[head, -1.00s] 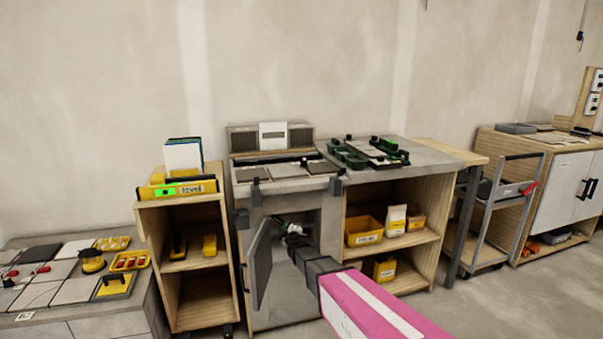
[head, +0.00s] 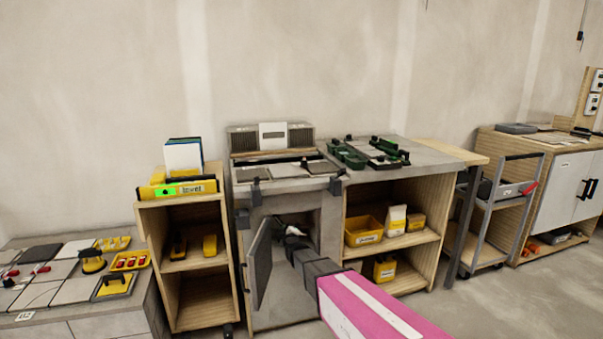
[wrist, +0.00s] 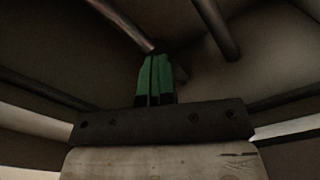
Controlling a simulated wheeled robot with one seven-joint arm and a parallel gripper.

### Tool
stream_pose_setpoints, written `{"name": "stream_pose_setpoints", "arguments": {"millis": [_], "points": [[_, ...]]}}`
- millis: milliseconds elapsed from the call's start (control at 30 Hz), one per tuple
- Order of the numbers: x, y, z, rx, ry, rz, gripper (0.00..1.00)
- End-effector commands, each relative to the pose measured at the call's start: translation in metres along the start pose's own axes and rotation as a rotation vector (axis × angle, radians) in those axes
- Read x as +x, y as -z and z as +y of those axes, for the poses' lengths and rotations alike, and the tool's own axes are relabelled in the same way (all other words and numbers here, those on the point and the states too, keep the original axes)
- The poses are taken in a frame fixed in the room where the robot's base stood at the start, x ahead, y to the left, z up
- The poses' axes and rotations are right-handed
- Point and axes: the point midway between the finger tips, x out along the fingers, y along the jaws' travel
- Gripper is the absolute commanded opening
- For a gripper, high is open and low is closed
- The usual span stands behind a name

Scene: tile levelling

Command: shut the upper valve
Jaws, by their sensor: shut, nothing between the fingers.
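My gripper (wrist: 154,60) has its two green fingers pressed together with nothing between them. In the head view the gripper end (head: 293,231) is inside the grey cabinet (head: 330,235), past its open door (head: 261,262). In the wrist view a thin pipe or rod (wrist: 122,22) ends close to the fingertips, and another dark pipe (wrist: 215,28) runs down to their right. I cannot tell whether the fingers touch anything. The upper valve cannot be made out in either view; the cabinet's inside is dark and partly hidden by my arm.
The open door stands close to the left of my arm. A wooden shelf unit (head: 205,297) with a yellow level (head: 178,189) on top is at left. Yellow bins (head: 363,231) sit on open shelves right of the cabinet. A grey trolley (head: 492,205) stands farther right.

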Motion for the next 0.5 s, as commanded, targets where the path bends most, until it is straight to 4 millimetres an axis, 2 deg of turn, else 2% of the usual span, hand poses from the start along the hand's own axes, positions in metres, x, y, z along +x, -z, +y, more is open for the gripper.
{"name": "stream_pose_setpoints", "arguments": {"millis": [33, 167, 333, 500], "points": [[0.019, -0.005, -0.012, -0.013, 0.021, -0.007, 0.0], [0.019, -0.01, -0.013, -0.014, 0.021, -0.008, 0.0], [0.013, -0.012, -0.013, -0.011, 0.021, -0.01, 0.0], [-0.004, -0.014, -0.013, -0.007, 0.021, -0.013, 0.0]]}}
